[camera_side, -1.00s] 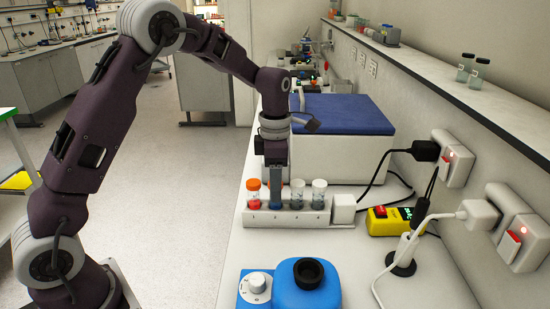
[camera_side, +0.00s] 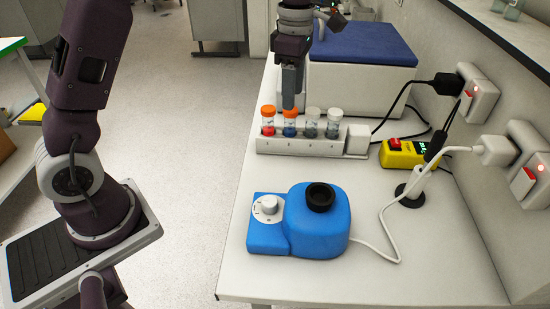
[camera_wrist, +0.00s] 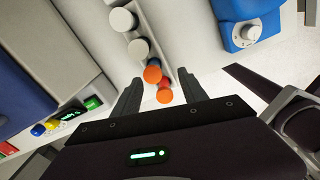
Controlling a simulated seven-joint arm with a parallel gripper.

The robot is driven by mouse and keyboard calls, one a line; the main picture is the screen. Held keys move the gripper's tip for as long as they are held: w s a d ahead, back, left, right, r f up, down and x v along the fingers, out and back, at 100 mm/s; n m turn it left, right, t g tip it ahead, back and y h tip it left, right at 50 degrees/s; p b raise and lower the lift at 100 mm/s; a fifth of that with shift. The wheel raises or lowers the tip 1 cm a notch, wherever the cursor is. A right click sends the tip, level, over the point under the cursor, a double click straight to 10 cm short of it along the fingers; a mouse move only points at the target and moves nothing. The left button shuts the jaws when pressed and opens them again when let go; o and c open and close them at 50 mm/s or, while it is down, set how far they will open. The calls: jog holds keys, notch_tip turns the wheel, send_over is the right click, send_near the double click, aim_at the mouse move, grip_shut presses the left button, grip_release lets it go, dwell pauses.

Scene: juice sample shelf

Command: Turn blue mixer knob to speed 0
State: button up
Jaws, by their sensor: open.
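The blue mixer (camera_side: 325,228) stands on the white bench, with a round black cup (camera_side: 320,197) on top. Its white knob (camera_side: 269,204) sits on the left part of the body, on a white dial whose marks are too small to read. In the wrist view the mixer (camera_wrist: 228,34) and its knob (camera_wrist: 251,32) show at the upper right. My gripper (camera_side: 289,104) points down just above an orange-capped tube (camera_side: 290,118), well behind the mixer. In the wrist view my gripper (camera_wrist: 160,74) is open, its fingers on either side of orange caps (camera_wrist: 152,75). Contact cannot be told.
A white rack (camera_side: 302,146) holds several capped tubes. A blue-lidded box (camera_side: 365,45) stands behind it. A yellow device (camera_side: 404,153) and a stand with a white cable (camera_side: 384,232) lie right of the mixer. The bench in front of the mixer is clear.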

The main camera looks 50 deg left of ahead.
jog(key=s+d+m, duration=0.4)
jog(key=d+m, duration=0.1)
jog(key=m, duration=3.3)
send_over(269, 202)
notch_tip(269, 202, down, 4)
jog(key=shift+w+r+t, duration=0.1)
jog(key=shift+r+t, duration=0.05)
jog(key=shift+t, duration=0.25)
jog(key=shift+s+m, duration=0.3)
jog(key=shift+m, duration=0.6)
jog(key=f, duration=0.7)
jog(key=shift+w+f, duration=0.15)
jog(key=shift+w, duration=0.05)
grip_shut()
